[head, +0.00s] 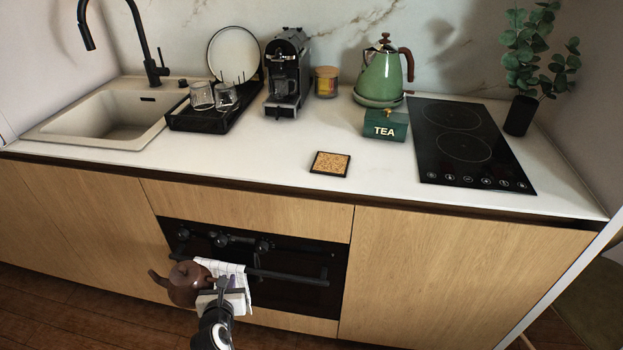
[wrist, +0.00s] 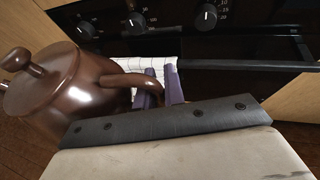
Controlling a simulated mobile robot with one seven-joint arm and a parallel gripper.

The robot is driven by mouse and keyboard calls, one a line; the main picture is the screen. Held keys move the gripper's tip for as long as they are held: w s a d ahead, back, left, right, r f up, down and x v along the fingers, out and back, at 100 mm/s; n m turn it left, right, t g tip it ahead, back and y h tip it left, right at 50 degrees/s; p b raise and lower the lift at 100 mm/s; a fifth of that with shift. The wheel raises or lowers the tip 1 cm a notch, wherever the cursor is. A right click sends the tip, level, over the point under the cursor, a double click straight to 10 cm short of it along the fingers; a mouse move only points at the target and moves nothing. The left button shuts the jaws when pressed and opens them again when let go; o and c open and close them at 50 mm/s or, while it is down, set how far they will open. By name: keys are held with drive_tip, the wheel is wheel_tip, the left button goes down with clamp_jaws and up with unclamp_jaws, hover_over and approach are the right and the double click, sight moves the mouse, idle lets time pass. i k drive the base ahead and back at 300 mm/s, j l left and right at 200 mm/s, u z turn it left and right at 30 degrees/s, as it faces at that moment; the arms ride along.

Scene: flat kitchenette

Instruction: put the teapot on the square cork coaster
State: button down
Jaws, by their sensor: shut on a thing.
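The brown teapot (head: 187,283) is held in the air in front of the oven, low in the head view. It fills the left of the wrist view (wrist: 62,92), with its lid and knob on top, and it looks roughly upright. My gripper (head: 226,284) is shut on the teapot's handle; its purple fingers (wrist: 159,90) close around the handle in the wrist view. The square cork coaster (head: 330,163) with a dark rim lies flat and bare on the white counter, near its front edge, above and right of the teapot in the head view.
The oven (head: 300,268) has a bar handle with a white towel (head: 233,268) close behind my gripper. On the counter (head: 270,160) stand a green TEA box (head: 386,126), a green kettle (head: 381,78), a coffee machine (head: 287,75) and a black drying rack (head: 205,119). The hob (head: 464,140) is right.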

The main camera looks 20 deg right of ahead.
sight(329, 169)
drive_tip(key=j+z, duration=0.75)
drive_tip(key=k+j+z, duration=0.1)
drive_tip(key=z, duration=0.25)
drive_tip(key=j, duration=0.1)
